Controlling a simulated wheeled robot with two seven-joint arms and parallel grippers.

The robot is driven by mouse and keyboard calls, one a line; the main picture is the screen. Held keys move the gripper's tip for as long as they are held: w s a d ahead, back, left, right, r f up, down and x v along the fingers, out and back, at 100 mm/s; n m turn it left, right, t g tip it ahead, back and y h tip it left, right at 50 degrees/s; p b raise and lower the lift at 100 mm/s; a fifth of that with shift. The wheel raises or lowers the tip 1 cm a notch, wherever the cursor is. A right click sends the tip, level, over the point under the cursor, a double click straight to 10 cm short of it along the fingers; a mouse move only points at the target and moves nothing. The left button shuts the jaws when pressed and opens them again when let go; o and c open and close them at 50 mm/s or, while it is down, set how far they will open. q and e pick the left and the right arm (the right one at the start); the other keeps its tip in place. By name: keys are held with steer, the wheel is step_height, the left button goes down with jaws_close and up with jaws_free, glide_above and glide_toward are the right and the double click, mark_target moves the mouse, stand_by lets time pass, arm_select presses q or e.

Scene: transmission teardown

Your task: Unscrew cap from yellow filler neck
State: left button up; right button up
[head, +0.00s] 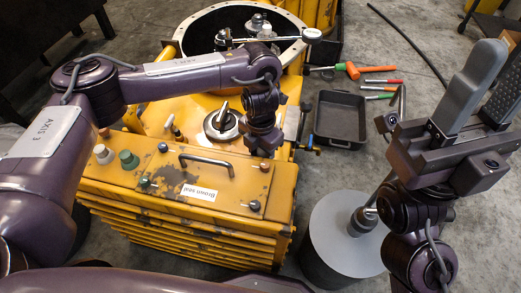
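A round metal fitting (222,125) with a lever across it sits on top of the yellow housing (160,112). I cannot tell for certain whether it is the cap, and no yellow neck shows clearly under it. My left arm reaches over the housing from the left, and its wrist bends down just right of the fitting. The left gripper's fingers are hidden below the wrist, so their state and any contact do not show. My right gripper (481,95) is at the right, away from the housing, with two grey fingers pointing up, apart and empty.
A large flanged opening (179,35) is behind the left arm. A black tray (340,137), an orange-headed hammer (352,70) and a grey cylinder (325,235) stand or lie on the floor.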

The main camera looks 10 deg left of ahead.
mark_target(261, 154)
arm_select(q)
steer(key=shift+r, duration=0.1)
steer(key=shift+r+p, duration=1.85)
steer(key=shift+r, duration=0.15)
steer(key=shift+f, duration=0.1)
